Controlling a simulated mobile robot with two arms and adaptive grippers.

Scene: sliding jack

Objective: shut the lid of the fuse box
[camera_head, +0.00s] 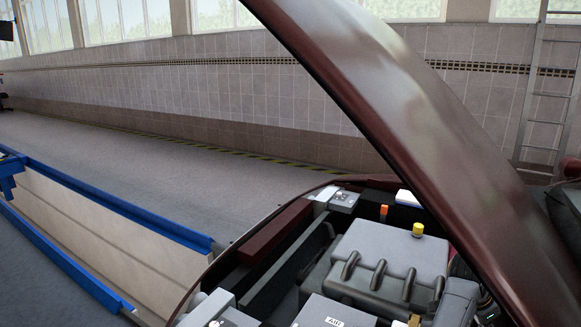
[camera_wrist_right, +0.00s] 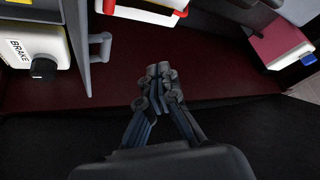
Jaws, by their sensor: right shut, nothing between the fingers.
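My right gripper (camera_wrist_right: 160,72) shows in the right wrist view, its fingers together and empty, over a dark red panel (camera_wrist_right: 215,92) at the edge of the engine bay. Ahead of it, cut off by the top edge, is a white box with a red rim (camera_wrist_right: 146,14). At the upper right is a reddish-pink box (camera_wrist_right: 278,40) with a blue part. I cannot tell for sure which one is the fuse box, nor how its lid stands. In the head view neither gripper shows, and the raised hood hides the right part of the bay.
The dark red hood (camera_head: 400,100) stands raised over the engine bay. The bay holds a grey engine cover (camera_head: 390,255) with a yellow cap (camera_head: 418,230). A white BRAKE reservoir (camera_wrist_right: 35,45) and a grey box with a handle (camera_wrist_right: 88,45) sit left of my right gripper.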

